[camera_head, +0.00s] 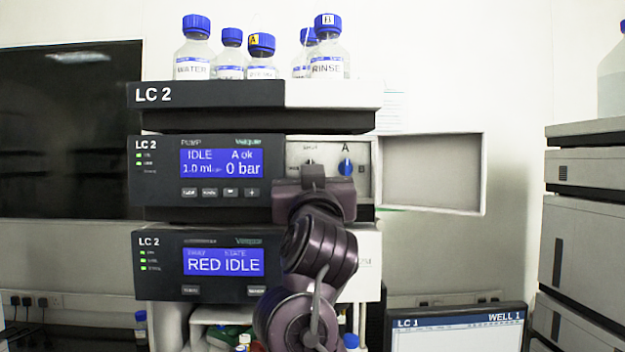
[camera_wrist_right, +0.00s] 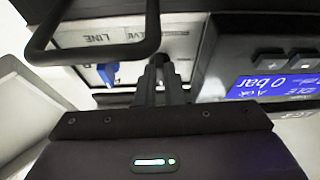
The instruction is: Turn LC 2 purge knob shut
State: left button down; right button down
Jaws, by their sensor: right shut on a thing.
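The LC 2 pump module (camera_head: 152,195) shows "IDLE", "A ok" and "0 bar" on its blue screen. Right of the screen is a pale recessed panel with a small dark purge knob (camera_head: 310,162) and a blue knob (camera_head: 346,168) under an "A" mark. My right gripper (camera_wrist_right: 162,75) comes up from below in front of the panel. Its fingers are close together and shut on the purge knob, which they mostly hide in the right wrist view. The blue knob (camera_wrist_right: 107,73) is left of the fingers there, apart from them. My left gripper is not in view.
The panel's door (camera_head: 432,173) stands open to the right. Capped bottles (camera_head: 194,62) stand on top of the stack. A lower LC 2 module (camera_head: 160,285) reads "RED IDLE". An LC 1 monitor (camera_head: 458,330) is at lower right, beside another instrument stack (camera_head: 590,225).

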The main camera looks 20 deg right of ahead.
jog(key=shift+r+m+h, duration=0.15)
jog(key=shift+m+h, duration=0.25)
jog(key=shift+m, duration=0.2)
jog(key=c, duration=1.5)
grip_release()
jog(key=shift+c, duration=0.2)
jog(key=b+v, duration=0.3)
jog(key=v, duration=0.5)
jog(key=shift+w, duration=0.1)
